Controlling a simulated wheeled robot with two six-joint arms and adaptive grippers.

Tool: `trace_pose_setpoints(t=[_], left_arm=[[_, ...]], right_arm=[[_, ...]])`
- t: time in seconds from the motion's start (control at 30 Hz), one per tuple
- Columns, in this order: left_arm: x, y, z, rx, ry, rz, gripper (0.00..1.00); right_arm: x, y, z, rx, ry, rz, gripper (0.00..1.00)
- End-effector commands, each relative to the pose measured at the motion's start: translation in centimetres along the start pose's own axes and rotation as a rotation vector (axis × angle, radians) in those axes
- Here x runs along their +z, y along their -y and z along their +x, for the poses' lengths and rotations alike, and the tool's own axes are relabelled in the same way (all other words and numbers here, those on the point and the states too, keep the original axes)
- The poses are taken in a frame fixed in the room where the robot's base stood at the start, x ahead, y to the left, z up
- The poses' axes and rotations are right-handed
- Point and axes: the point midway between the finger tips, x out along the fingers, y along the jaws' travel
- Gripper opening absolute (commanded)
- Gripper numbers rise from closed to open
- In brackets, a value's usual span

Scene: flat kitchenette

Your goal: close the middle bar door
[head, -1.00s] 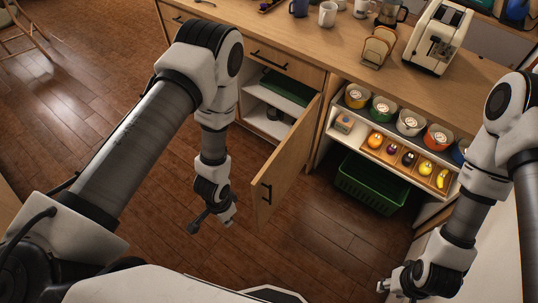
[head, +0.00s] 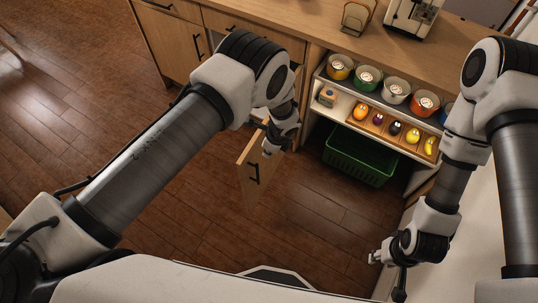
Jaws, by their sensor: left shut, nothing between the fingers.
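The middle bar door (head: 250,180) is a light wood panel with a black bar handle (head: 254,173). It stands open, swung out from the counter front. My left gripper (head: 268,148) is shut and empty, over the upper part of the door, on the handle side in the picture. I cannot tell whether it touches the panel. My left arm hides the cabinet opening and much of the door's hinge side. My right gripper (head: 376,257) hangs low at the right, away from the door; its fingers are too small to read.
Right of the door, an open shelf holds several colored pots (head: 367,78) and a wooden tray of fruit (head: 381,127). A green crate (head: 358,160) sits below. A toaster (head: 413,15) stands on the counter. The floor before the door is clear.

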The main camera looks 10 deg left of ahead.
Motion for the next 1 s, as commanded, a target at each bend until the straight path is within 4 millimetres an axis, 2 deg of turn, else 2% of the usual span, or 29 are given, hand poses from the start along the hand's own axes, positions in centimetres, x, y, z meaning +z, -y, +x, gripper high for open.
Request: trace_pose_setpoints(t=[0.03,0.4,0.5,0.53,0.57,0.7,1.0], left_arm=[[-0.3,0.0,1.9,-0.001,0.000,-0.002,0.00],[-0.2,0.0,6.5,-0.001,0.000,-0.003,0.00],[1.7,0.1,6.6,-0.001,0.000,-0.008,0.00],[2.2,0.0,6.6,-0.001,-0.001,-0.007,0.00],[2.7,0.0,5.9,0.000,-0.002,-0.006,0.00],[3.8,0.0,6.1,0.000,-0.002,-0.004,0.00],[3.9,0.0,6.2,0.000,-0.001,-0.003,0.00]], right_arm=[[0.0,0.0,2.4,0.000,0.000,0.000,0.40],[0.0,-0.1,10.4,0.000,0.000,0.000,0.40],[0.0,-0.1,12.0,0.000,0.000,0.000,0.40],[0.0,-0.1,12.2,0.000,0.000,0.000,0.40],[0.0,-0.1,11.0,0.000,0.001,0.000,0.40],[-0.1,-0.1,10.6,0.000,-0.001,0.000,0.40],[0.0,-0.1,10.6,0.000,0.000,0.000,0.40]])
